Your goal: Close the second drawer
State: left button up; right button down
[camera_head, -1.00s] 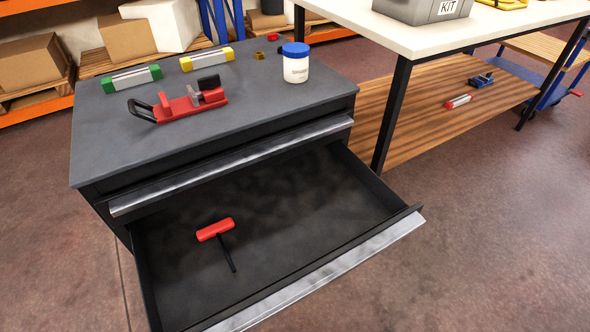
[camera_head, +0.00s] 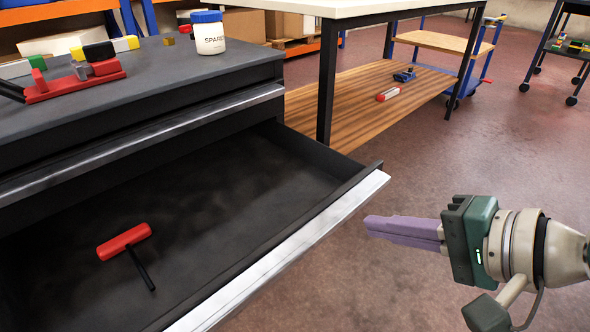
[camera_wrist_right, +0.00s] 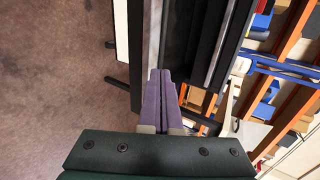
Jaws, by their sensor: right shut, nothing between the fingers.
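The second drawer (camera_head: 240,190) stands open below a closed top drawer (camera_head: 150,138). It has a dark inside and a silver front edge. A red T-handle tool (camera_head: 124,242) with a black shaft lies in it. My right gripper (camera_head: 369,224) has purple fingers, shut and empty. In the head view it is to the right of the drawer's silver front, with a small gap in the picture. In the right wrist view its fingertips (camera_wrist_right: 161,73) point at a silver edge (camera_wrist_right: 152,35); I cannot tell whether they touch. My left gripper is not in view.
The cabinet top (camera_head: 180,70) carries a white jar (camera_head: 209,36) with a blue lid and a red clamp-like tool (camera_head: 75,83). A white table (camera_head: 345,8) with a wooden lower shelf (camera_head: 350,95) stands behind.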

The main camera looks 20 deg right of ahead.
aim_at(313, 216)
jog(key=b+x, duration=0.3)
jog(key=x, duration=0.5)
jog(key=shift+a+f+b, duration=0.1)
jog(key=shift+f+b, duration=0.05)
jog(key=shift+b, duration=0.2)
jog(key=shift+w+a+f, duration=0.2)
jog(key=shift+w+a, duration=0.15)
jog(key=shift+w, duration=0.25)
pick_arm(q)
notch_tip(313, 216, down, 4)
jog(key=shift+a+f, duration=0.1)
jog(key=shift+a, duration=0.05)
